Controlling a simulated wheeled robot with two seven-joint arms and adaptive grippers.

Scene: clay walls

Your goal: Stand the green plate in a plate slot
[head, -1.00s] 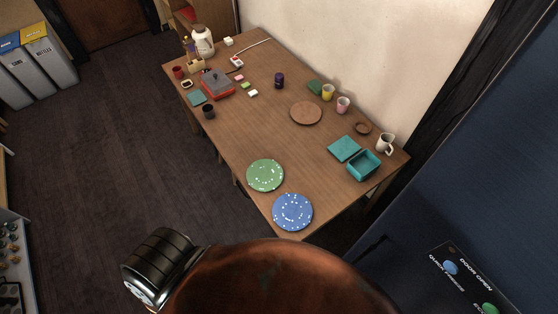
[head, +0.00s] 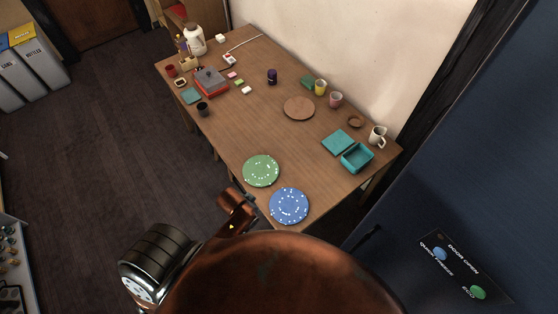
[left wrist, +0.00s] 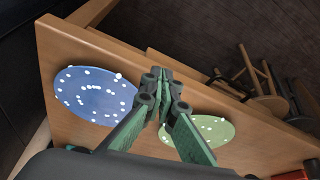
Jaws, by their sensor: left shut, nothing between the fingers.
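The green plate (head: 261,171) with white specks lies flat near the table's left edge in the head view. It also shows in the left wrist view (left wrist: 215,131), partly hidden behind a finger. My left gripper (left wrist: 160,82) is shut and empty, above the table between the green plate and the blue plate. In the head view, part of my left arm shows just below the green plate, beside the blue plate. My right gripper is not in view. I see no plate slot in either view.
A speckled blue plate (head: 289,205) lies at the table's near end. A teal box (head: 357,158), a teal square (head: 338,142), a white mug (head: 377,137) and a brown plate (head: 299,108) stand to the right. Chairs (left wrist: 260,82) stand beside the table.

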